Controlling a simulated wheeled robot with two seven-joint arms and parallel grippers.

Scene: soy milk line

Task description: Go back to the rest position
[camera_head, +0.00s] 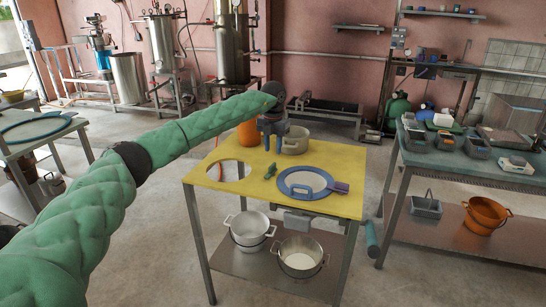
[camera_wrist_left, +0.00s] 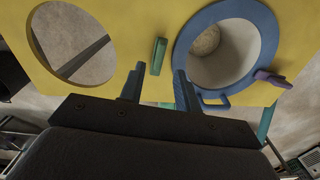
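My left arm reaches in from the left over a yellow table (camera_head: 254,202). My left gripper (camera_head: 272,148) points down above the table's far part. In the left wrist view my left gripper (camera_wrist_left: 158,90) has its two fingers apart with nothing between them. A small green object (camera_head: 271,171) lies on the table near and below the fingers; it also shows beyond the fingertips in the left wrist view (camera_wrist_left: 158,56). A blue ring (camera_head: 285,191) with a purple-handled piece (camera_head: 341,187) at its right lies on the table. My right gripper is not in view.
A grey pot (camera_head: 296,142) and an orange vessel (camera_head: 248,135) stand behind the gripper. The yellow table has a round hole at left. Metal pots (camera_head: 300,262) sit on its lower shelf. A side table (camera_head: 450,160) with several containers stands right.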

